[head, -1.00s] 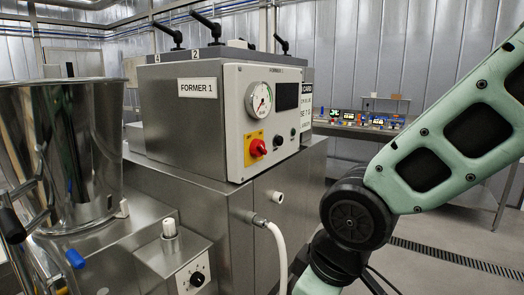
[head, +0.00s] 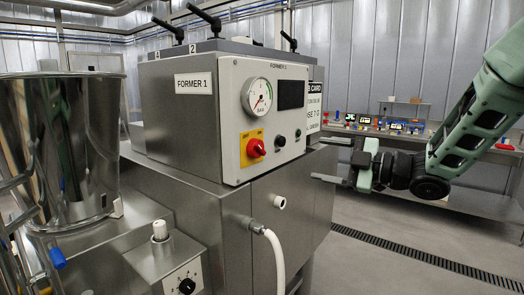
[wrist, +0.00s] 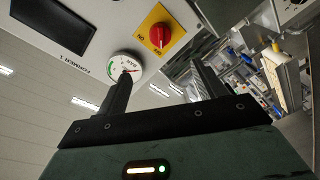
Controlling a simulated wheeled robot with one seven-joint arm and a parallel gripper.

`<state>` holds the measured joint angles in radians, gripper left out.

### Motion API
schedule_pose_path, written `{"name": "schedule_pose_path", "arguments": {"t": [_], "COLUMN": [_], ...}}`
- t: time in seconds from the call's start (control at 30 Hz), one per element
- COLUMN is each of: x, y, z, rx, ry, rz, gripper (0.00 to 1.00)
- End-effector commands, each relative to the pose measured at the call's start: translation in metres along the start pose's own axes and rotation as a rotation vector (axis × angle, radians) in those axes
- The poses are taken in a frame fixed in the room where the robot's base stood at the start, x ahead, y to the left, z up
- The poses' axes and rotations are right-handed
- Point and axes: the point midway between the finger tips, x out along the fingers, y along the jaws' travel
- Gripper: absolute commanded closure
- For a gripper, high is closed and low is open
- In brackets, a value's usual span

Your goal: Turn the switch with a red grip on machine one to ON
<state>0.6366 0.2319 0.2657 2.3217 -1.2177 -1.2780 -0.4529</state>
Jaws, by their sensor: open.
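Machine one is a steel box labelled FORMER 1 (head: 194,83), in the middle of the head view. On its white front panel, a red rotary grip (head: 256,147) sits on a yellow plate (head: 244,160), below the pressure gauge. The red grip also shows in the wrist view (wrist: 160,34), upper middle, with the picture turned over. My gripper (head: 326,159) is open and empty, right of the panel in the head view, fingers pointing left. In the wrist view its fingers (wrist: 161,78) are spread, apart from the grip.
The gauge (head: 257,96), a dark display (head: 291,94) and small black knobs (head: 280,142) share the panel. A white hose (head: 273,255) leaves the machine below. A steel pot (head: 75,150) stands left. A bench (head: 470,198) with coloured items stands behind my arm.

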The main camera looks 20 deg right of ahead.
Motion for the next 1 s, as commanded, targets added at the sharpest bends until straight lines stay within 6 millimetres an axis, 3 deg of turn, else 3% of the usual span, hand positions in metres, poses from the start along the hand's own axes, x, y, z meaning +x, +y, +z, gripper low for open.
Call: {"name": "schedule_pose_path", "arguments": {"t": [0.7,1.0], "x": [0.138,0.168], "y": [0.001,0.0], "z": [-0.002,-0.001], "rx": [0.006,0.004], "ry": [0.001,-0.001], "rz": [-0.001,-0.002], "gripper": [0.31,0.31]}}
